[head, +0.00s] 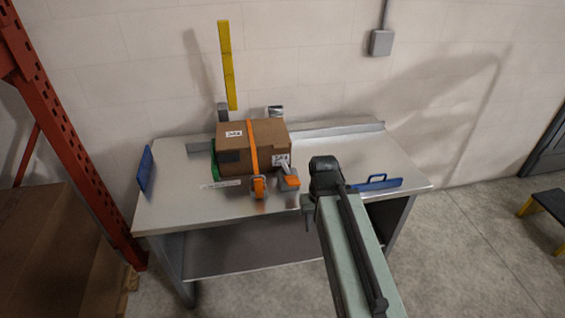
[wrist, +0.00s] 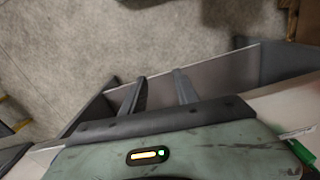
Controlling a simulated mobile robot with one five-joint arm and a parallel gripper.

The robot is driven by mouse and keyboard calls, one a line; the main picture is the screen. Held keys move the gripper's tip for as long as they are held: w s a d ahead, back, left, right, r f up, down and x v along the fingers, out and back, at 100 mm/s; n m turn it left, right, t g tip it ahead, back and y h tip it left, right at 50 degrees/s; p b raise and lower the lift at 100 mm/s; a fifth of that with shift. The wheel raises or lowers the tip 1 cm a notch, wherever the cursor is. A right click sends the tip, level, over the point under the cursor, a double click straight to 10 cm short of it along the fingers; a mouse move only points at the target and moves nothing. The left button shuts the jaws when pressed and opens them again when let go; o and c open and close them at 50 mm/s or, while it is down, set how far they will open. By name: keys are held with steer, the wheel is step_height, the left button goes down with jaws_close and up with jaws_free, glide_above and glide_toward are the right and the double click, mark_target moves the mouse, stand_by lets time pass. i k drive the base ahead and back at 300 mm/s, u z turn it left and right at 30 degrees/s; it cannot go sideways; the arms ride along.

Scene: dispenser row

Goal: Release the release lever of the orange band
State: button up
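A brown cardboard box (head: 230,148) sits on the metal table. An orange band (head: 253,150) runs over its top and down its front. At the band's lower end is a grey buckle with an orange lever (head: 259,186), in front of the box. My gripper is to the right of the box and apart from the lever; its tips are largely hidden behind my arm in the head view. In the wrist view my gripper (wrist: 162,87) shows two grey fingers, spread with nothing between them. The lever and the band are not visible there.
A grey tool with an orange end (head: 289,181) lies right of the lever. A blue-handled tool (head: 378,183) lies on the table (head: 340,150) at the right. A blue plate (head: 146,168) stands at the left edge. A yellow upright strip (head: 227,65) rises behind the box.

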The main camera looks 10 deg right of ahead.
mark_target(284, 165)
steer(key=u, duration=1.15)
steer(key=i, duration=0.7)
steer(key=u, duration=0.7)
